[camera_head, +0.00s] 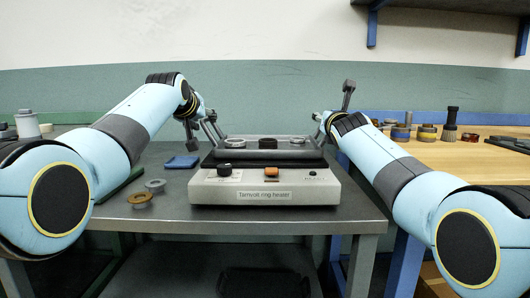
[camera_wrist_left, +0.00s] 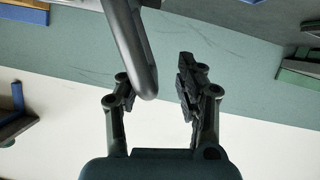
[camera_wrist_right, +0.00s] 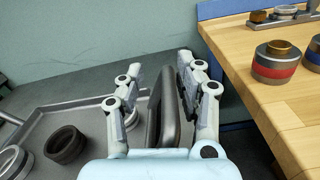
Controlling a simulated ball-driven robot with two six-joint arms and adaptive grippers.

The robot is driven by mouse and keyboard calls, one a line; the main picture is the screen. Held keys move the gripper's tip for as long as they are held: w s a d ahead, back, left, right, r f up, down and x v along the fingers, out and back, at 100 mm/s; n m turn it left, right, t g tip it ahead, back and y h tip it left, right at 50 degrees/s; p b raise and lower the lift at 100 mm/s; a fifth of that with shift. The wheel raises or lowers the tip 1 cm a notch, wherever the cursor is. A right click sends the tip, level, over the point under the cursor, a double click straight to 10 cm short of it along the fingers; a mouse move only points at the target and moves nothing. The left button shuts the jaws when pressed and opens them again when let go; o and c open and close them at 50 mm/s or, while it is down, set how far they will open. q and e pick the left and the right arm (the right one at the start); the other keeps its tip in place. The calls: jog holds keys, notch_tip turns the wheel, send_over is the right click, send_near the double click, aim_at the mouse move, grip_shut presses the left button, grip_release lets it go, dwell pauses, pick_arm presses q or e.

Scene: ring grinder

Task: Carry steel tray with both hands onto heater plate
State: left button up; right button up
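The steel tray (camera_head: 250,155) is level on top of the ring heater (camera_head: 265,187), which stands on the grey bench; the contact beneath it is hidden. Several rings sit on the tray, including a dark one (camera_head: 268,143). My left gripper (camera_head: 210,128) is at the tray's left end. In the left wrist view, a grey handle (camera_wrist_left: 132,45) lies between its parted fingers, with a clear gap to the right finger. My right gripper (camera_head: 322,125) is at the right end. In the right wrist view, its parted fingers straddle the upright handle (camera_wrist_right: 160,118), close to the right finger.
Two loose rings, one brass (camera_head: 140,199) and one grey (camera_head: 155,185), lie on the bench left of the heater. A blue item (camera_head: 182,161) lies behind them. A wooden table (camera_head: 470,160) with several rings stands at the right. Part of the bench front is clear.

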pick_arm(q)
jog(key=v, duration=1.1)
jog(key=shift+s+r, duration=0.15)
jog(key=shift+s, duration=0.1)
pick_arm(e)
jog(key=s, duration=1.2)
jog(key=shift+a, duration=0.15)
pick_arm(q)
jog(key=shift+a, duration=0.1)
